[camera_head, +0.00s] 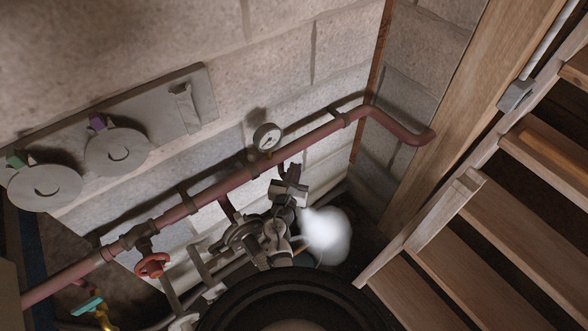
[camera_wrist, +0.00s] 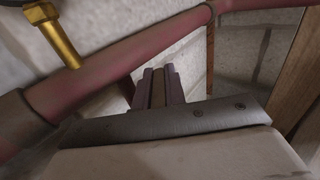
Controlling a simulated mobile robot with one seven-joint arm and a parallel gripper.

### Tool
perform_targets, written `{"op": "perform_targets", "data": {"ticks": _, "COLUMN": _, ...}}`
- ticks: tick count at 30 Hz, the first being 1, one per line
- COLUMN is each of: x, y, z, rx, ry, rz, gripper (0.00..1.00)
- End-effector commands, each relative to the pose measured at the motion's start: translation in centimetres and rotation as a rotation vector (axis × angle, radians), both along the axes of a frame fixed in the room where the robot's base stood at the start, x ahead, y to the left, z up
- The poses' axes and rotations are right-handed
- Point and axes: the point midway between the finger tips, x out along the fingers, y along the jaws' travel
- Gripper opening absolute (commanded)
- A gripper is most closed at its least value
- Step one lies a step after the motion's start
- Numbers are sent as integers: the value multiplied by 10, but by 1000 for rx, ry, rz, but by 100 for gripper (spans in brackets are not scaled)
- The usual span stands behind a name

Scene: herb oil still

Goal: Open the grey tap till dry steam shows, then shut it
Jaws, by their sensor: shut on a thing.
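My gripper (camera_head: 291,180) is at the lower side of the red pipe, below the gauge in the head view. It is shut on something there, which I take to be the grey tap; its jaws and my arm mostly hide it. In the wrist view the narrow fingers (camera_wrist: 160,88) stand close together beneath the red pipe, with a brownish strip between them. A dense white cloud of steam (camera_head: 326,232) hangs just right of my gripper in the head view. The outlet itself cannot be made out.
The red pipe (camera_head: 232,181) runs along the block wall and carries a round gauge (camera_head: 267,137). A red handwheel (camera_head: 152,265) and a teal-handled brass tap (camera_head: 89,306) are at lower left. Discs (camera_head: 117,152) hang on a wall board. Wooden stairs (camera_head: 470,255) bound the right side.

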Motion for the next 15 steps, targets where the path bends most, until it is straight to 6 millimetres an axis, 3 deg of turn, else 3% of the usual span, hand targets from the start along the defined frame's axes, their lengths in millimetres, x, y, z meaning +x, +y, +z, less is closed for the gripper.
{"op": "perform_targets", "data": {"ticks": 15, "x": 0, "y": -1, "z": 0, "rx": 0, "ry": -1, "rz": -86, "gripper": 0}}
